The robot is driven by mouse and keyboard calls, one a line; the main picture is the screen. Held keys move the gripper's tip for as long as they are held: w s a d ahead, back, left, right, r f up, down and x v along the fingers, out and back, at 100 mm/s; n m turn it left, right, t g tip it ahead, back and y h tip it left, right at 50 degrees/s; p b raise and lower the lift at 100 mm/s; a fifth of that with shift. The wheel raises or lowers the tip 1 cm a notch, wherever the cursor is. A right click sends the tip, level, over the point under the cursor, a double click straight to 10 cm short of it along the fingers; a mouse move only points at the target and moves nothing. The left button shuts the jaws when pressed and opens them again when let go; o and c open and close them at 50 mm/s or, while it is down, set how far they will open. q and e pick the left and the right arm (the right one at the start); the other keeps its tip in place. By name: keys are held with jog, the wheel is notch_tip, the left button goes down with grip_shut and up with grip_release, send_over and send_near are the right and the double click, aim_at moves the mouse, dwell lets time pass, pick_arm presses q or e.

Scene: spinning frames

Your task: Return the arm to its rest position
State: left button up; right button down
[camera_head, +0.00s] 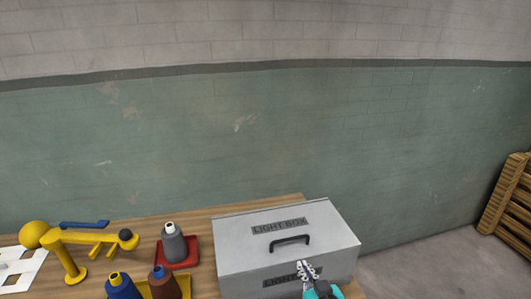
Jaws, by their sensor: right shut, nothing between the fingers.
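My right gripper (308,271) shows at the bottom of the head view, in front of the light box. It is shut with nothing between its fingers. The grey light box (237,225) stands on the table with its lid down and a dark handle (291,240) on top. The gripper overlaps the lettering on the front face of the box; I cannot tell whether it touches the box. My left gripper is not in view.
On the wooden table (200,215) a yellow stand (70,262) with a blue lever is at the left. A wooden pallet (510,205) is at the right. Floor right of the table is clear.

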jog(key=s+d+f+m+g+h, duration=0.1)
jog(key=s+d+g, duration=0.1)
jog(key=s, duration=0.4)
jog(key=s+d+f+g+h, duration=0.1)
jog(key=s+d+g, duration=0.1)
jog(key=s+g, duration=0.3)
jog(key=shift+s+d+m, duration=0.3)
jog(key=shift+s+m, duration=0.1)
jog(key=shift+s, duration=0.8)
jog(key=shift+f, duration=0.1)
